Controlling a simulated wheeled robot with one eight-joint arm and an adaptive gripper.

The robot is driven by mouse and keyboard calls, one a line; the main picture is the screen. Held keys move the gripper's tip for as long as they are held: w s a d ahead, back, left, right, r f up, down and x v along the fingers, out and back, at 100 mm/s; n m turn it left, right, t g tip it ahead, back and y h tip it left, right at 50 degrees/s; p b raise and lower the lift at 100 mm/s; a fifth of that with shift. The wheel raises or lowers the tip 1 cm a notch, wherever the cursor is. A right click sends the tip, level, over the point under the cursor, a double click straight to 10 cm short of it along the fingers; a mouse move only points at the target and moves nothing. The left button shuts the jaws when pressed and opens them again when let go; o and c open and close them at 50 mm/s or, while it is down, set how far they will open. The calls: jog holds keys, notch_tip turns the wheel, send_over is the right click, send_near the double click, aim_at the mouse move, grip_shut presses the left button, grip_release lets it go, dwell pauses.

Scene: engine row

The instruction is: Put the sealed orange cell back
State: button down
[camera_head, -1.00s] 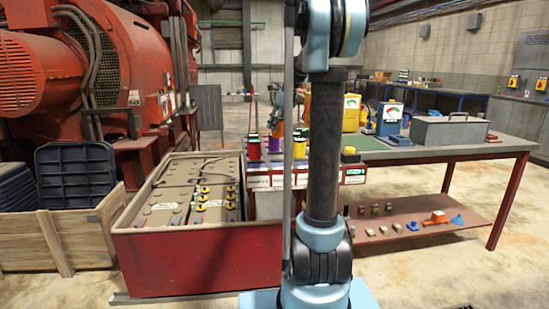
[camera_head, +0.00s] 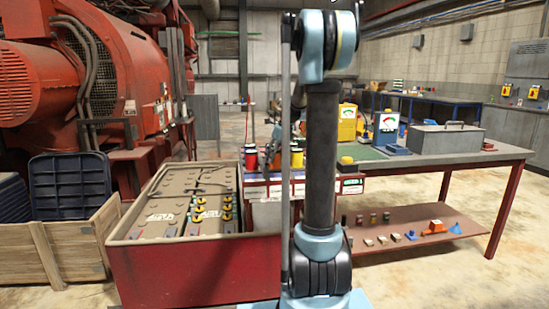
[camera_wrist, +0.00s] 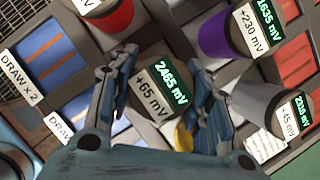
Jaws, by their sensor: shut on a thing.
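My gripper (camera_wrist: 167,80) shows in the wrist view, its two blue-grey fingers closed on either side of a cell with a display (camera_wrist: 155,93) reading 2465 mV and +65 mV. The fingers hide most of that cell's side, so its colour is unclear. A small yellow patch (camera_wrist: 183,138) shows by the right finger; I cannot tell what it belongs to. In the head view my gripper (camera_head: 269,154) is low over the rack of cells, partly behind my arm.
A red cell (camera_wrist: 108,18), a purple cell (camera_wrist: 216,38) and a grey cell (camera_wrist: 250,100) stand close around the gripper. Slots with DRAW labels (camera_wrist: 22,75) lie left. A red battery box (camera_head: 200,272) and a workbench (camera_head: 480,155) flank the rack.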

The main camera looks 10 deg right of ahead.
jog(key=c, duration=0.8)
grip_release()
jog(key=shift+c, duration=0.2)
jog(key=v, duration=1.2)
jog(key=s+a+f+n+h, duration=0.1)
jog(key=s+f+n, duration=0.2)
jog(key=s+n, duration=0.35)
jog(key=s+a+f+n, duration=0.2)
jog(key=s+f+n, duration=0.1)
jog(key=s, duration=0.6)
jog(key=s+a+f+n+h, duration=0.1)
jog(key=s+f+n, duration=0.2)
jog(key=s+n, duration=0.35)
jog(key=s+d+f+n+g+h, duration=0.1)
jog(key=s+f+n, duration=1)
jog(key=s+f, duration=0.5)
jog(key=shift+s, duration=1.55)
